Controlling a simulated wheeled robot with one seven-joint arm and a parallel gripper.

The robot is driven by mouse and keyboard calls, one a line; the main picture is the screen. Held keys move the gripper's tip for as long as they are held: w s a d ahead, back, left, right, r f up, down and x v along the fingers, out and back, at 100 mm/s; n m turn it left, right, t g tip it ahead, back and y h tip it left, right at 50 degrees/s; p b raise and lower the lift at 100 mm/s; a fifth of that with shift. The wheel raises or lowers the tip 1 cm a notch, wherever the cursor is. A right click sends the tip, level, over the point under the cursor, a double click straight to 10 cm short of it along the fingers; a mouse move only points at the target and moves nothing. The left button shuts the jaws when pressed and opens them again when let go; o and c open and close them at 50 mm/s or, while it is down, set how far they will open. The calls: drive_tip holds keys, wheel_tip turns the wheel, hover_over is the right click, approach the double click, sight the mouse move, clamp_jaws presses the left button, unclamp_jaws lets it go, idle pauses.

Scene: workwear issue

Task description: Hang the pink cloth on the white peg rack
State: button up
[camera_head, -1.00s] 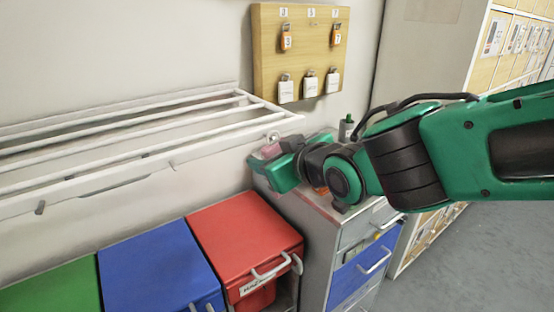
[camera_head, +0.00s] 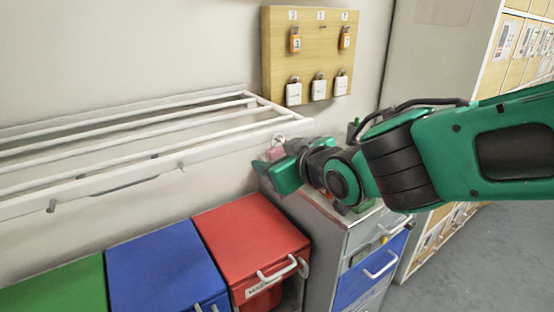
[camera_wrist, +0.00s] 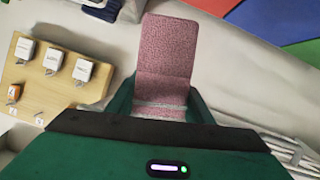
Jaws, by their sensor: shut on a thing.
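The pink cloth (camera_wrist: 165,50) hangs out from between the jaws of my gripper (camera_wrist: 160,105) in the wrist view, a flat speckled panel with a fold line across it. In the head view only a small pink patch of the cloth (camera_head: 272,154) shows at the tip of my gripper (camera_head: 280,163), which is shut on it. The white peg rack (camera_head: 150,162) runs along the wall at the left, with bars on top and small pegs along its front rail. My gripper is just below and beside the rack's right end.
Red (camera_head: 250,235), blue (camera_head: 165,268) and green (camera_head: 60,290) lidded bins stand below the rack. A grey drawer cabinet (camera_head: 325,245) stands under my gripper. A wooden padlock board (camera_head: 310,55) is on the wall behind. Lockers (camera_head: 515,60) stand at the right.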

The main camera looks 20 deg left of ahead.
drive_tip(key=o, duration=1)
